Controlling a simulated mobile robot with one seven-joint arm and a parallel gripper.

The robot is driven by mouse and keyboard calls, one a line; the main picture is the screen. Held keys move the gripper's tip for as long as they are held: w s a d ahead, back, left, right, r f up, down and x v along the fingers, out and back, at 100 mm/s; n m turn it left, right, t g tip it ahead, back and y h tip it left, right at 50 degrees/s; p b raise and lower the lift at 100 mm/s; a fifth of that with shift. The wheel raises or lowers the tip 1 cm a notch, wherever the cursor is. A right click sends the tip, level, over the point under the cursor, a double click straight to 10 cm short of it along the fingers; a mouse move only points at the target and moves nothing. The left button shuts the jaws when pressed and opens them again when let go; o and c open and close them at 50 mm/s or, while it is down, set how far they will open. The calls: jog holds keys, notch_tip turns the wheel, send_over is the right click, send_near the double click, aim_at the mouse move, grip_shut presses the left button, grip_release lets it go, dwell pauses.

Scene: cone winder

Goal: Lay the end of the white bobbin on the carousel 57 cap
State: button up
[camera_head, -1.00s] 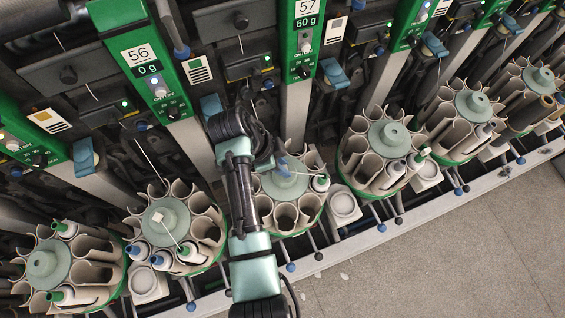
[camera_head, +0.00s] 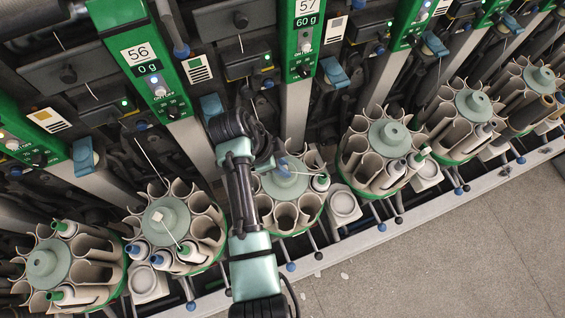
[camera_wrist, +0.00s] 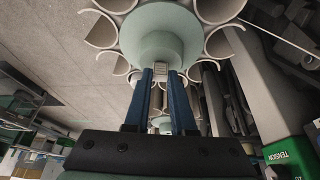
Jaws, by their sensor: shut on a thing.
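The carousel 57 cap (camera_head: 290,181) is a pale green disc in the middle of a ring of beige tubes. It fills the top of the wrist view (camera_wrist: 152,38). My gripper (camera_head: 284,168) is over this cap, its blue fingers (camera_wrist: 160,72) shut on a small pale piece (camera_wrist: 160,71) close to the cap's edge. I take this piece for the thread end; the thread itself is too thin to follow. Whether it touches the cap cannot be told. A white bobbin (camera_head: 320,183) with a green tip stands in a tube at the carousel's right side. My arm hides the carousel's left part.
The 56 carousel cap (camera_head: 166,217) at left bears a small white square, with a thread running towards its bobbins. More carousels (camera_head: 388,138) stand to the right. Panels 56 (camera_head: 146,60) and 57 (camera_head: 305,40) rise behind.

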jog(key=o, duration=0.9)
jog(key=shift+o, duration=0.2)
jog(key=o, duration=0.4)
jog(key=shift+o, duration=0.2)
jog(key=shift+r, duration=0.15)
notch_tip(320, 180, up, 7)
jog(key=p, duration=0.6)
